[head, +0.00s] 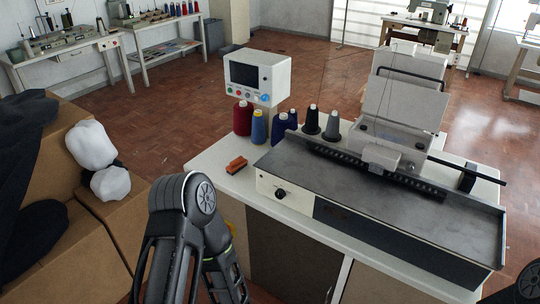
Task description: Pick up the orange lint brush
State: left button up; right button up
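The orange lint brush (237,164) lies on the white tabletop (207,168) near its left edge, with a dark strip along its lower side. It is left of the grey machine and in front of the thread cones. Nothing touches it from my side. A bent black part of my arm shows at the bottom, left of the table and nearer to me than the brush. Another bit of my body shows in the lower right corner. Neither of my grippers is in view.
Thread cones (258,127) and a control box (257,77) stand behind the brush. Cardboard boxes (85,257) with dark cloth and white bundles (91,145) stand at left. Tabletop around the brush is clear.

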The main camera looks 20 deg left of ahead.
aim_at(237, 164)
jog(key=i+j+z, duration=0.15)
jog(key=j, duration=0.25)
jog(key=i+j+z, duration=0.1)
jog(key=j, duration=0.35)
jog(key=i+j+z, duration=0.15)
jog(key=j, duration=0.3)
jog(key=i+j+z, duration=0.1)
jog(key=j, duration=0.35)
jog(key=i, duration=0.1)
